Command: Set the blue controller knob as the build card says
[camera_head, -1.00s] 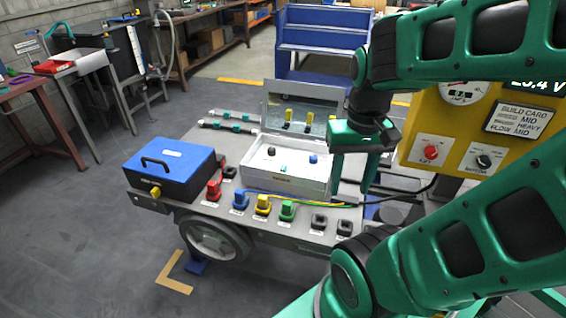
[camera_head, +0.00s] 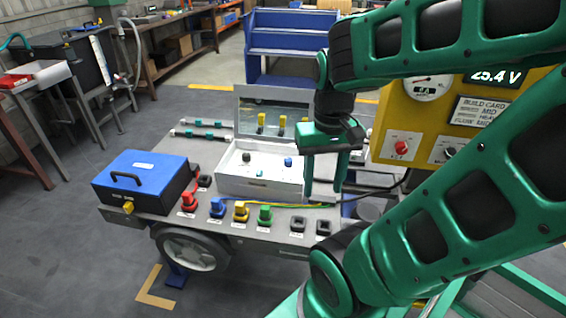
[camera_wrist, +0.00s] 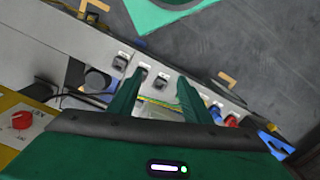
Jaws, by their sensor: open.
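The white controller box (camera_head: 262,186) stands on the cart with its lid raised. Inside it are a blue knob (camera_head: 288,162), a black knob (camera_head: 247,157) and a small cyan part (camera_head: 261,173). The blue knob's setting is too small to tell. The build card (camera_head: 480,110) on the yellow panel reads MID, HEAVY and a last line like FLOW MID; the line labels are hard to read. My gripper (camera_head: 324,188) is open and empty, fingers down, just right of the box. In the wrist view my gripper (camera_wrist: 162,76) shows over the cart's edge; the blue knob is not visible there.
A blue case (camera_head: 145,182) stands at the cart's left. Red, blue, yellow and green plugs (camera_head: 265,215) and black sockets (camera_head: 298,225) line the front edge. Cables run below my gripper. The yellow panel (camera_head: 430,120) stands at the right, partly behind my arm.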

